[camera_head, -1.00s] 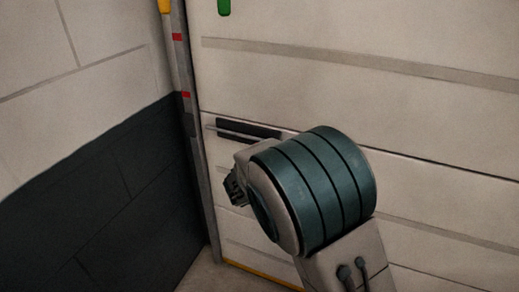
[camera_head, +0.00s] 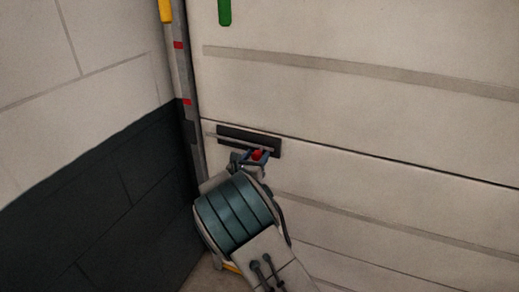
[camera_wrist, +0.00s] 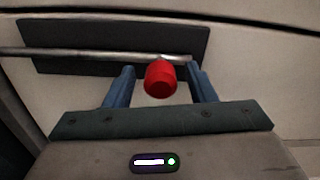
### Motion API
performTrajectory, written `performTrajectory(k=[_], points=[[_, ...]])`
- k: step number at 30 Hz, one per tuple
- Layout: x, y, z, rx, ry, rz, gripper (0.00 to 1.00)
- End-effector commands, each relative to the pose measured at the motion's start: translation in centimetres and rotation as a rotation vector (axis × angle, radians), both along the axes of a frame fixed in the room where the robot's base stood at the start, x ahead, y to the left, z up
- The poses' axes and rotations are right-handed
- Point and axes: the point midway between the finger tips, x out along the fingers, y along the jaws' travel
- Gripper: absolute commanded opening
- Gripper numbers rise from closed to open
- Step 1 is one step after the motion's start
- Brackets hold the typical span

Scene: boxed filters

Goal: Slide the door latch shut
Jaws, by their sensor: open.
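The door latch is a thin metal bolt (camera_wrist: 85,54) on a dark backing plate (camera_head: 236,136), fixed to the pale panelled door (camera_head: 400,120). A red knob (camera_wrist: 160,79) sits near the right end of the bolt; it also shows in the head view (camera_head: 257,154). My gripper (camera_wrist: 160,85) is open, with its two blue fingers on either side of the knob. The knob lies between the fingers, with a visible gap on each side. In the head view my gripper (camera_head: 252,157) is just below the plate's right part.
A grey door frame post (camera_head: 185,80) with red marks and a dark fitting (camera_head: 189,132) stands left of the plate. A wall, pale above and dark below (camera_head: 110,190), is further left. A green handle (camera_head: 224,12) is higher on the door.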

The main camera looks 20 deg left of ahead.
Motion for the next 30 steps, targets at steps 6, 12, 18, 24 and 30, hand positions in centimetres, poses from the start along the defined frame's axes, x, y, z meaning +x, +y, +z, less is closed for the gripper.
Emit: performTrajectory(k=[6, 12, 18, 24, 30], points=[[2.7, -0.3, 0.1, 0.0, 0.0, -0.002, 0.51], [3.3, -0.3, 0.0, 0.0, 0.001, 0.0, 0.51], [3.3, -0.3, 0.0, 0.0, 0.001, -0.001, 0.48], [3.3, -0.3, 0.0, 0.001, 0.001, -0.001, 0.0], [4.1, -0.7, -0.2, 0.001, 0.0, -0.017, 0.0]])
